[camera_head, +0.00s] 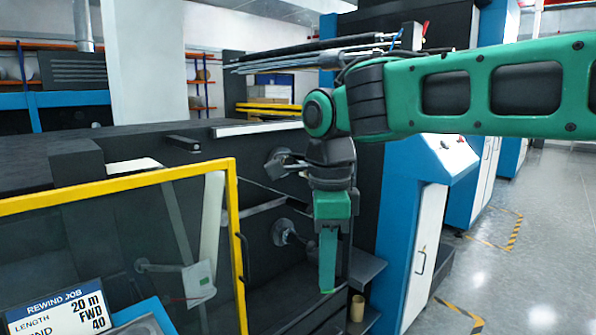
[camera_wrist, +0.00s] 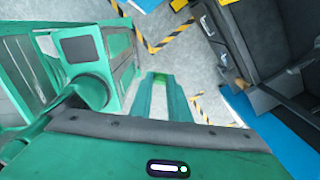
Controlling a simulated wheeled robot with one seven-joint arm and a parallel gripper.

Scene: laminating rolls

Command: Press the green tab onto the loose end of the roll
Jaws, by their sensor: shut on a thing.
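My gripper (camera_head: 328,288) points straight down in front of the dark machine, right of the yellow-framed guard. Its fingers are close together on a small bright green tab (camera_head: 328,291), of which only a sliver shows at the tips. In the wrist view the green fingers (camera_wrist: 160,78) reach out over the floor, and the tab cannot be made out there. A pale roll or web (camera_head: 212,218) shows behind the clear guard at left. A white loose flap (camera_head: 199,284) hangs below it, with small coloured marks. My gripper is well to the right of this flap and apart from it.
The yellow-framed clear guard (camera_head: 236,215) stands between the view and the flap. A display (camera_head: 62,312) reads rewind job, 20 m, FWD 40. A brown core (camera_head: 357,308) stands on a low ledge right of my gripper. Blue-white cabinets (camera_head: 425,250) stand farther right; open floor (camera_head: 540,240) lies beyond.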

